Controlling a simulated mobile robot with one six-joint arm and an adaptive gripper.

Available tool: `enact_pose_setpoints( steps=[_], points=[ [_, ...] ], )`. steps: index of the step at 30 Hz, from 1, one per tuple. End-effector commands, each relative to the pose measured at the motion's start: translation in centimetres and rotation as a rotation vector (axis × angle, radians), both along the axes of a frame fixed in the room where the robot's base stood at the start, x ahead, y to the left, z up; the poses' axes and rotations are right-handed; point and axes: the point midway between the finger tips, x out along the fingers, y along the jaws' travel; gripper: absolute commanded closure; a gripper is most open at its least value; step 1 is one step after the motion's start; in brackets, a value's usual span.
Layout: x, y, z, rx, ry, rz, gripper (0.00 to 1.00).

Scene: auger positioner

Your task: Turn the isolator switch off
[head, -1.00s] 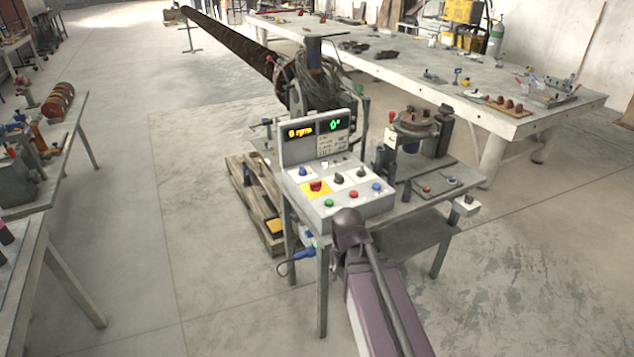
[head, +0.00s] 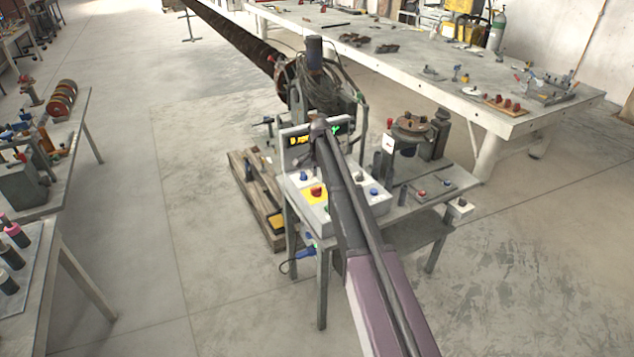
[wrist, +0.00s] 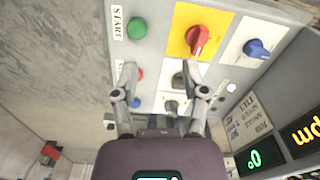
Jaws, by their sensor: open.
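The isolator switch appears to be the red rotary knob on a yellow plate (head: 316,191) on the control box. It also shows large in the wrist view (wrist: 198,40), its handle tilted slightly off the picture's vertical. My gripper (wrist: 158,72) is open and empty, its two fingers spread over the panel. The red knob is beyond the right fingertip, apart from it as far as I can tell. In the head view my arm covers the right part of the control box and the gripper is hidden.
A green START button (wrist: 136,28), a red button (wrist: 136,75) and a blue knob (wrist: 257,48) sit near the red knob. Dark knobs are partly behind the right finger. The upright display panel (wrist: 295,145) stands close to the gripper's right.

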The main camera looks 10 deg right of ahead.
Motion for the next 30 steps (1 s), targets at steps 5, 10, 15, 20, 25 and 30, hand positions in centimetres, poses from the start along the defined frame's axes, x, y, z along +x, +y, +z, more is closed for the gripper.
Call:
enact_pose_setpoints(
  steps=[5, 10, 15, 20, 25, 30],
  points=[
    [5.6, -0.1, 1.7, 0.0, 0.0, -0.138, 0.43],
    [7.4, -0.1, 2.1, 0.0, 0.0, -0.201, 0.43],
    [7.5, -0.1, 2.1, 0.0, 0.0, -0.213, 0.43],
    [7.4, -0.2, 2.1, 0.0, 0.0, -0.212, 0.43],
    [7.4, -0.2, 1.9, 0.0, 0.0, -0.211, 0.43],
    [7.4, -0.2, 1.4, 0.0, 0.0, -0.211, 0.43]
  ],
)
